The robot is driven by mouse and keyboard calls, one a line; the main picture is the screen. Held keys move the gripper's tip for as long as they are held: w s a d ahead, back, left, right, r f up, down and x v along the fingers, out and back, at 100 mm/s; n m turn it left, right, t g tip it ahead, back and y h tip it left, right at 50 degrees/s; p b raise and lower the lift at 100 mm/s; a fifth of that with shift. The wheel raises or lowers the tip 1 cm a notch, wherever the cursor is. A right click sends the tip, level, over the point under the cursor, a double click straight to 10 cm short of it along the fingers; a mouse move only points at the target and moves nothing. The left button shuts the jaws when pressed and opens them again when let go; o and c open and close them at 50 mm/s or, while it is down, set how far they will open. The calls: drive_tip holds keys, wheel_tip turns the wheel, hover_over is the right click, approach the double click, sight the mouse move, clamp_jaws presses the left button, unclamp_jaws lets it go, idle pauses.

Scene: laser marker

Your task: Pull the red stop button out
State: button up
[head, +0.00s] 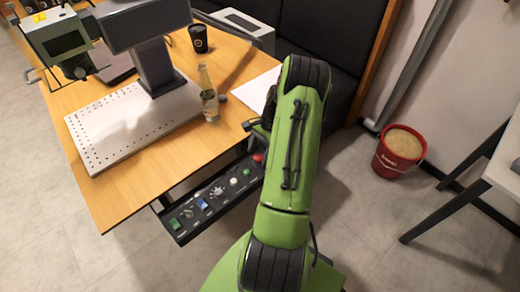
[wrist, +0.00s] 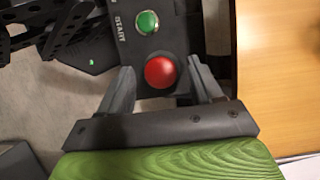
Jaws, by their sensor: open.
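The red stop button (wrist: 160,72) is a round red knob on a black control panel (wrist: 180,45). In the wrist view it lies between the two open fingers of my gripper (wrist: 162,80), with a visible gap to each side; I cannot tell the height gap. My gripper is mostly hidden there. A green start button (wrist: 147,22) sits beyond the red one.
The panel hangs below the front edge of a wooden table (head: 120,195). On the table stand a perforated laser marker base (head: 125,125), a bottle (head: 208,95) and a black cup (head: 198,38). A red bucket (head: 398,150) stands on the floor to the right.

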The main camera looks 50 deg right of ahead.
drive_tip(key=p+v, duration=0.5)
drive_tip(key=v, duration=1)
drive_tip(key=shift+d+r, duration=0.2)
drive_tip(key=shift+r, duration=0.15)
